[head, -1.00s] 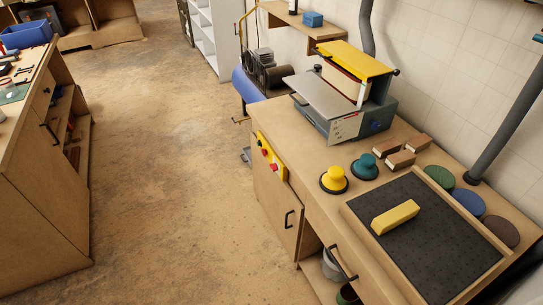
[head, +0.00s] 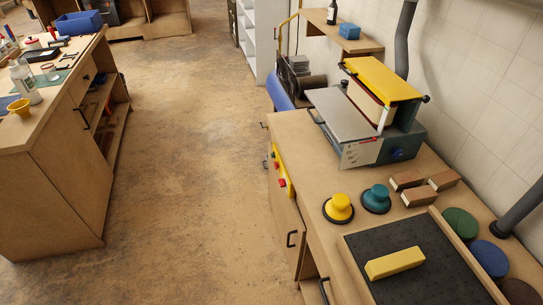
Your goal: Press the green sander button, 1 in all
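A yellow control panel (head: 281,172) with red parts is on the front left face of the right-hand workbench, seen at a steep angle. A sanding machine with a yellow top (head: 384,80) and a grey table (head: 342,114) stands on the bench above and right of the panel. Small controls show on the machine's front, too small to tell apart. Neither of my grippers is in view.
The workbench top (head: 300,140) also carries a yellow hand sander (head: 339,208), a teal one (head: 376,197), several small blocks, round discs and a dark mat (head: 400,290) with a yellow block (head: 395,263). Another bench (head: 50,190) stands left. The floor (head: 190,170) between is clear.

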